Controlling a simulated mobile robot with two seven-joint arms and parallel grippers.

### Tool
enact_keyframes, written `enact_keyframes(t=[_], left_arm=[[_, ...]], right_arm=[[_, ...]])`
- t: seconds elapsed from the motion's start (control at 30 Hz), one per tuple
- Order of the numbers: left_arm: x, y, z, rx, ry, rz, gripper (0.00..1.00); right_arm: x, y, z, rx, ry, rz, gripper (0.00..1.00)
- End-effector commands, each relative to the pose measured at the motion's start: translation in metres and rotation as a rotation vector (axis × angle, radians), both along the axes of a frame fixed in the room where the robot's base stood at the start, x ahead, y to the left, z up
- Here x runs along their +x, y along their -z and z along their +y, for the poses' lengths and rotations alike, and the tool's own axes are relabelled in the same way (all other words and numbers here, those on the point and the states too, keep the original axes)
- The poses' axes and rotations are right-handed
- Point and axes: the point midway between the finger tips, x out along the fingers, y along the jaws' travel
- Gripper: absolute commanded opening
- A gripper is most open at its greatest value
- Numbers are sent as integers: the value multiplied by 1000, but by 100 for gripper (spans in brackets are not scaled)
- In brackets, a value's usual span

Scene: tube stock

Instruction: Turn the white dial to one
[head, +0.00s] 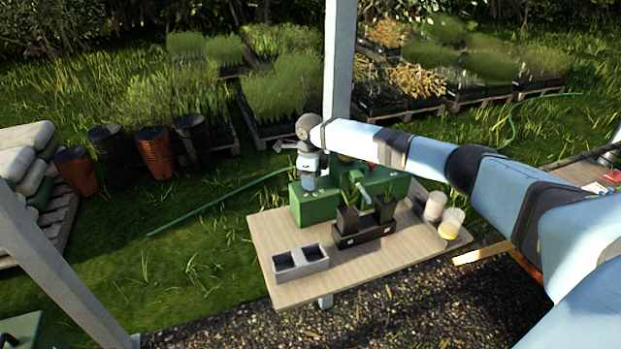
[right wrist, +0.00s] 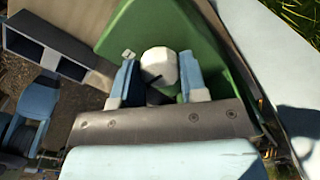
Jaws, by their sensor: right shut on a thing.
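The white dial (right wrist: 159,65) is a pale, many-sided knob on a green housing (right wrist: 118,38), seen in the right wrist view. My right gripper (right wrist: 159,78) is shut on the dial, with one blue-grey finger on each side of it. A small dark mark shows at the dial's lower edge; no readable numbers show. In the head view my right gripper (head: 309,183) is at the green box (head: 313,209) on the wooden table, and it hides the dial there. My left gripper is in neither view.
The wooden table (head: 350,268) also holds a grey two-cell tray (head: 300,262), a black tray (head: 362,235) with potted plants, and pale cups (head: 451,222) at right. A white post (head: 338,60) rises behind.

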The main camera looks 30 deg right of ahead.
Motion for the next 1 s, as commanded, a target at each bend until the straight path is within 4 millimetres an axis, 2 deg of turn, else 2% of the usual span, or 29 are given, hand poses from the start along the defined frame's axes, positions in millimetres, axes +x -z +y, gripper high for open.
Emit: enact_keyframes(t=[0.27, 0.6, 1.0], left_arm=[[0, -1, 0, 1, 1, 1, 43], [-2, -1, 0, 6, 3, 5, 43], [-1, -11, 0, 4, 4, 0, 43]], right_arm=[[0, -1, 0, 0, 99, 0, 16], [0, -1, 0, 1, 372, -1, 16], [1, -1, -1, 1, 660, 0, 16]])
